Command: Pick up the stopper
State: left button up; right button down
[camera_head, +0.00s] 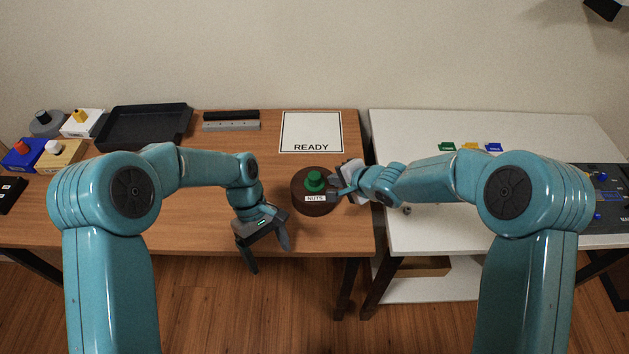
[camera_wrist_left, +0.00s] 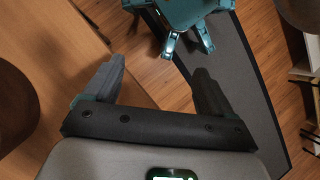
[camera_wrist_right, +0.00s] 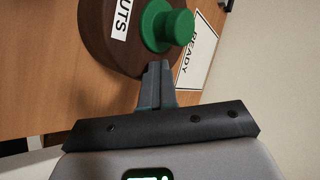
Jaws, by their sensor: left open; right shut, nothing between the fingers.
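The stopper is likely the green knob (camera_head: 315,181) on the brown round container (camera_head: 314,203) labelled NUTS, on the wooden table's front right. The right wrist view shows the knob (camera_wrist_right: 172,28) and container (camera_wrist_right: 97,35) close up. My right gripper (camera_head: 336,188) is shut and empty. Its fingertips (camera_wrist_right: 157,66) are beside the knob, close to the container's top; I cannot tell whether they touch. My left gripper (camera_head: 268,254) is open and empty at the table's front edge, left of the container. The left wrist view shows its spread fingers (camera_wrist_left: 160,78).
A white READY board (camera_head: 311,128) lies behind the container. A black tray (camera_head: 147,126) and several small boxes with knobs sit at the left. A white table (camera_head: 430,232) adjoins on the right, with a dark panel (camera_head: 600,200). The wooden table's middle is clear.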

pick_arm(q)
jog(key=w+r, duration=0.1)
jog(key=w+r+n, duration=0.1)
jog(key=r, duration=0.1)
jog(key=w+r+n, duration=0.1)
jog(key=shift+w+d+r+y, duration=0.25)
jog(key=shift+d+y, duration=0.05)
jog(key=shift+d, duration=0.1)
jog(key=w+d+r+n+t, duration=0.2)
jog(key=w+d+r+n, duration=0.15)
jog(key=w+n, duration=0.2)
jog(key=n+t, duration=0.3)
jog(key=n, duration=0.4)
send_near(314, 176)
jog(key=shift+m+t+y, duration=0.25)
jog(key=shift+t+y, duration=0.05)
jog(key=f, duration=0.3)
jog(key=d+f, duration=0.1)
jog(key=f, duration=0.3)
jog(key=d+f, duration=0.1)
jog(key=f, duration=0.2)
jog(key=shift+w+f, duration=0.2)
jog(key=c, duration=1.1)
